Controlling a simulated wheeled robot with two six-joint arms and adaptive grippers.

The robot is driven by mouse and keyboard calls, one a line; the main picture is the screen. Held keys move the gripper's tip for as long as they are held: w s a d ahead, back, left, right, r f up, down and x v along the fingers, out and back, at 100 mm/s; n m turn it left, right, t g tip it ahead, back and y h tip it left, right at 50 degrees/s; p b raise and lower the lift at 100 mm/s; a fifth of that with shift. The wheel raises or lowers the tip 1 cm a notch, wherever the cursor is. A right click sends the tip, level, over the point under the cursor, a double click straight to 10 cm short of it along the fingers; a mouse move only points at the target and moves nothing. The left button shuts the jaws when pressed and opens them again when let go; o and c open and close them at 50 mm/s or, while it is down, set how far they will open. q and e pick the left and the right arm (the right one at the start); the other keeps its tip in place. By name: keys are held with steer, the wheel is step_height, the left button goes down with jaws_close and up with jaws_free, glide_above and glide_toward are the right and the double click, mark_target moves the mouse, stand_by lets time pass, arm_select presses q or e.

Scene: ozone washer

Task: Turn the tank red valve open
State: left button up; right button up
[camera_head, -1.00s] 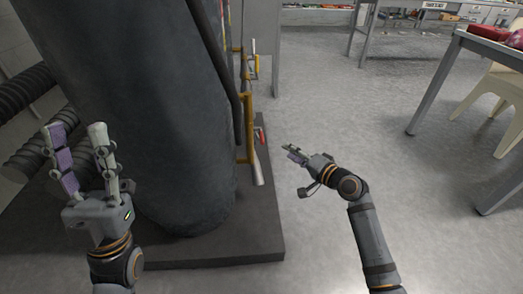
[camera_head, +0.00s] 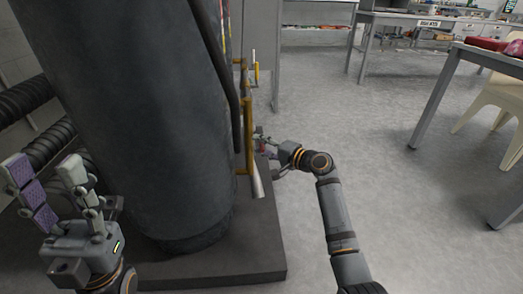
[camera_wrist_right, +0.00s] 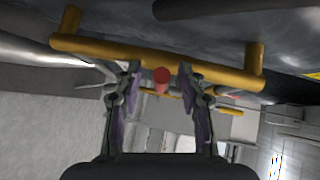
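The red valve handle (camera_wrist_right: 162,78) shows in the right wrist view as a round red end between the fingers of my right gripper (camera_wrist_right: 160,105). The fingers are open, with a gap on each side of the red end. In the head view my right gripper (camera_head: 263,141) is beside the yellow rail at the tank's right side and largely hides the valve. The tank (camera_head: 130,110) is a large dark grey cylinder. My left gripper (camera_head: 52,185) is open and empty at the left, in front of the tank.
A yellow rail (camera_wrist_right: 150,57) crosses just beyond the right fingertips; it stands upright in the head view (camera_head: 248,125). Black ribbed hoses (camera_head: 30,98) lie left of the tank. The dark base (camera_head: 250,255) ends near my right arm. Open floor (camera_head: 375,130) lies right, with tables beyond.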

steer(key=shift+w+a, duration=0.1)
jaws_close()
stand_by(0.3)
